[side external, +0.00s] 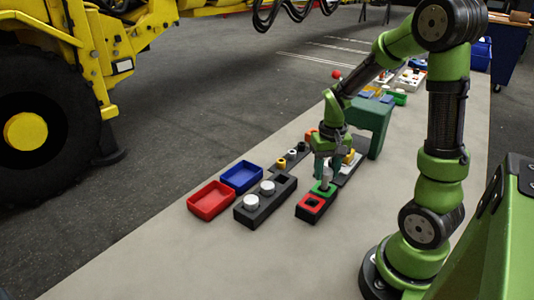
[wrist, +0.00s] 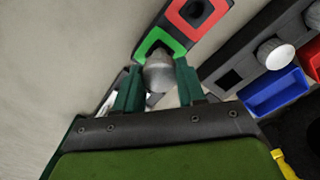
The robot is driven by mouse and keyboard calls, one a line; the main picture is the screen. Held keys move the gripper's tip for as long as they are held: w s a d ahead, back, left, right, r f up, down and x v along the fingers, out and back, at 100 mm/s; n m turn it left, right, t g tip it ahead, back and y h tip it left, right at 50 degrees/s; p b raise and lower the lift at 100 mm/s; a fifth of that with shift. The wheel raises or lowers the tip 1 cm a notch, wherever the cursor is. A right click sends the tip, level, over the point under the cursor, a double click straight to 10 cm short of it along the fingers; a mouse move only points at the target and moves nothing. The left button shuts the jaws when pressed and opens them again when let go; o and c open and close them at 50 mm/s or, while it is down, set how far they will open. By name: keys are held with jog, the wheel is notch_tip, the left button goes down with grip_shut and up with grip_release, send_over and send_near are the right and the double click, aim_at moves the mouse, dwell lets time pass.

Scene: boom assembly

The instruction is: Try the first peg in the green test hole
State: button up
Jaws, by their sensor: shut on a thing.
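My gripper (side external: 327,172) is shut on a light grey peg (side external: 327,181), which stands roughly upright between the fingers. In the wrist view, the fingers (wrist: 159,82) hold the peg (wrist: 160,74) from both sides. The dark test block (side external: 307,214) has a green-framed hole (side external: 331,190) and a red-framed hole (side external: 312,202). The peg's lower end is at the green frame, which also shows in the wrist view (wrist: 178,47). I cannot tell whether the tip is inside the hole, as the peg hides part of the opening.
A black rack (side external: 259,212) left of the test block holds two white pegs and has one empty square hole. A red tray (side external: 210,199) and a blue tray (side external: 241,177) stand beyond it. A green arch (side external: 371,123) stands close behind my gripper. The near-left table is clear.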

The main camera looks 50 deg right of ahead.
aim_at(326, 171)
jog(key=shift+f, duration=0.3)
dwell(0.4)
jog(key=shift+f, duration=1.15)
jog(key=shift+f, duration=0.1)
jog(key=shift+r, duration=3.05)
